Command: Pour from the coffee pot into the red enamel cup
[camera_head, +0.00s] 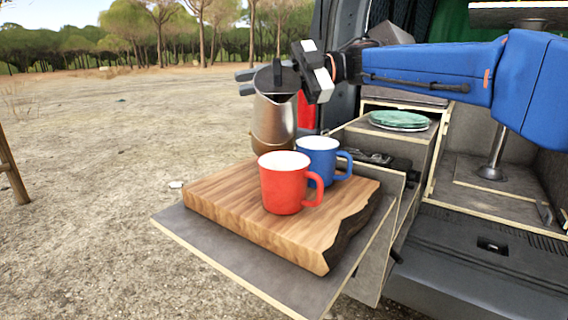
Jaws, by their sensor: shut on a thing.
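The steel coffee pot (274,122) stands upright, or nearly so, behind the cups, with a dark top and handle. My gripper (247,82) reaches in from the right at the pot's top and is shut on the pot, its grey fingertips showing past the pot's left side. The red enamel cup (284,188) stands upright on the wooden board, in front of the pot, with its handle to the right and a pale inside. The pot's base is hidden behind the red cup, so I cannot tell whether it touches the board.
A blue cup (318,160) stands close behind the red cup, to the right. The wooden board (230,205) lies on a grey pull-out shelf (300,287). Green plates (399,119) sit on a box at the right. The board's left part is clear.

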